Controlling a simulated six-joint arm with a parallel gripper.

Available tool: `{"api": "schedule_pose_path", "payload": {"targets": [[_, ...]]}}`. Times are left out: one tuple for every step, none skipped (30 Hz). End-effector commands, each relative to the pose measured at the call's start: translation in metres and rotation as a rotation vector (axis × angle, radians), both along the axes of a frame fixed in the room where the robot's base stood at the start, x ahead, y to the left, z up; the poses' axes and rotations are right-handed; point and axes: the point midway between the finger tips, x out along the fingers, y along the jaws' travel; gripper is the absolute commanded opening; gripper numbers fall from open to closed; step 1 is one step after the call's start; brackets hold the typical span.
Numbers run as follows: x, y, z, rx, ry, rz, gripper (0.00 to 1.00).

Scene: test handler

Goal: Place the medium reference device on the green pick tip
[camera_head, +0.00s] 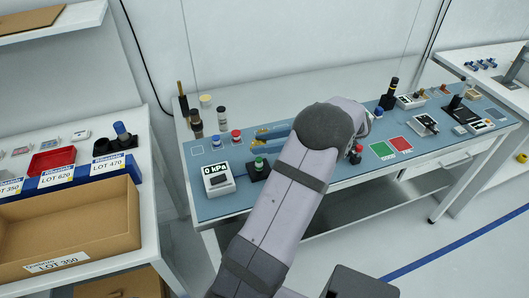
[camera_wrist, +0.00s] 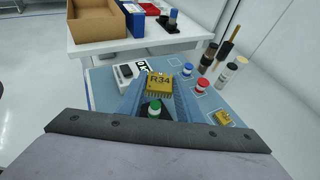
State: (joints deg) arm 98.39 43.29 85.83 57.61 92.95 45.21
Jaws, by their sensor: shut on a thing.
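A gold device marked R34 (camera_wrist: 159,84) is between the blue fingers of my gripper (camera_wrist: 158,92), which is shut on it. In the head view, my gripper (camera_head: 276,137) shows as blue fingers beside a gold part (camera_head: 262,131). The green pick tip (camera_head: 258,162) stands upright on a small black base, in front of the fingers in the head view. In the wrist view, the green tip (camera_wrist: 154,109) shows just below the device, partly between the fingers. The device looks apart from the tip; the exact gap cannot be told.
A gauge reading 0 kPa (camera_head: 217,178) stands left of the green tip. A blue-capped part (camera_head: 216,142) and a red-capped part (camera_head: 236,136) stand behind. Another gold device (camera_wrist: 224,117) lies on the mat. Dark and pale cylinders (camera_head: 196,122) stand at the back left.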

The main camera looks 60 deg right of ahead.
Motion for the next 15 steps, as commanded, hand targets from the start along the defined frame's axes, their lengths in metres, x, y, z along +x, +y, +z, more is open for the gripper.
{"api": "schedule_pose_path", "payload": {"targets": [[0.0, 0.0, -0.003, 0.001, -0.001, 0.0, 0.1], [0.0, 0.0, -0.005, -0.001, -0.001, 0.0, 0.1], [0.0, 0.0, -0.006, -0.001, -0.001, 0.0, 0.1], [0.0, 0.0, -0.007, -0.002, -0.001, 0.001, 0.1], [0.0, 0.0, -0.007, -0.002, -0.001, 0.0, 0.1], [0.0, 0.0, -0.007, -0.002, -0.001, 0.0, 0.1], [0.0, 0.0, -0.008, -0.002, -0.001, 0.0, 0.1], [0.0, 0.0, -0.008, -0.001, -0.001, -0.001, 0.1], [0.0, 0.0, -0.01, 0.0, -0.001, 0.0, 0.1], [0.0, 0.0, -0.012, 0.001, -0.001, 0.0, 0.1], [0.0, 0.0, -0.015, 0.002, 0.0, -0.001, 0.1], [0.0, 0.0, -0.019, 0.002, 0.0, -0.001, 0.1], [0.0, 0.0, -0.022, 0.002, 0.0, -0.001, 0.1], [0.0, 0.0, -0.026, 0.002, 0.0, -0.001, 0.1], [0.0, 0.0, -0.031, 0.003, -0.001, -0.001, 0.1]]}}
